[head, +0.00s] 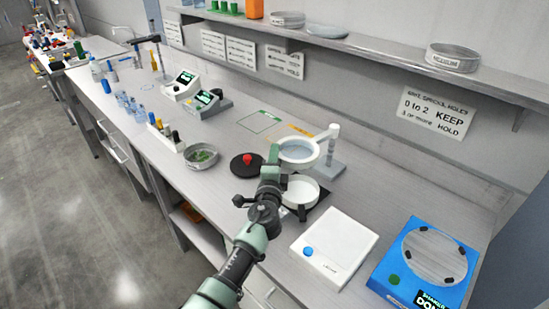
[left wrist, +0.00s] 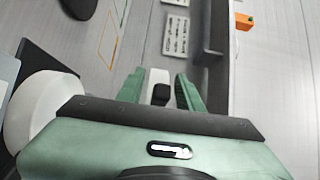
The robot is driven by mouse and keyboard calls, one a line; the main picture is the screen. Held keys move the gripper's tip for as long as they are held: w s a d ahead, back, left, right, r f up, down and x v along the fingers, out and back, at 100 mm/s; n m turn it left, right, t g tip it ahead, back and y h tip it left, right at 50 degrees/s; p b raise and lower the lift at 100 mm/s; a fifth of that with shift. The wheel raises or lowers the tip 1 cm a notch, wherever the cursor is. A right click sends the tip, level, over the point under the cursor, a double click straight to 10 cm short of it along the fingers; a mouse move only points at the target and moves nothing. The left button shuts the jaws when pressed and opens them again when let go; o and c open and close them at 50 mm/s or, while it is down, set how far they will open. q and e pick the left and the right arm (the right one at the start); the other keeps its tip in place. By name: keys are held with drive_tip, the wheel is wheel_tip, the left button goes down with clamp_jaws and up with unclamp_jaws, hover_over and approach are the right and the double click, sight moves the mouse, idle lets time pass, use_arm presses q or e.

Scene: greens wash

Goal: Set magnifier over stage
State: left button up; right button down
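The magnifier, a white ring with a pale lens (head: 298,150) on a white arm and grey base, stands on the bench near the wall. The black stage (head: 320,208) is in front of it and carries a white round dish (head: 300,190). My left gripper (head: 272,158) is beside the ring in the head view, its fingertips hard to make out. In the left wrist view its green fingers (left wrist: 160,88) are apart. A white piece with a black block (left wrist: 160,94), probably part of the magnifier, shows between them with narrow gaps. My right gripper is out of view.
A black disc with a red knob (head: 247,161) and a dish of greens (head: 201,155) lie to the left. A white scale (head: 334,247) and a blue device (head: 392,273) stand to the right. A wall shelf (head: 390,53) runs above the bench.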

use_arm(q)
drive_tip(key=s, duration=0.7)
drive_tip(key=shift+s+a, duration=0.3)
drive_tip(key=shift+s, duration=0.1)
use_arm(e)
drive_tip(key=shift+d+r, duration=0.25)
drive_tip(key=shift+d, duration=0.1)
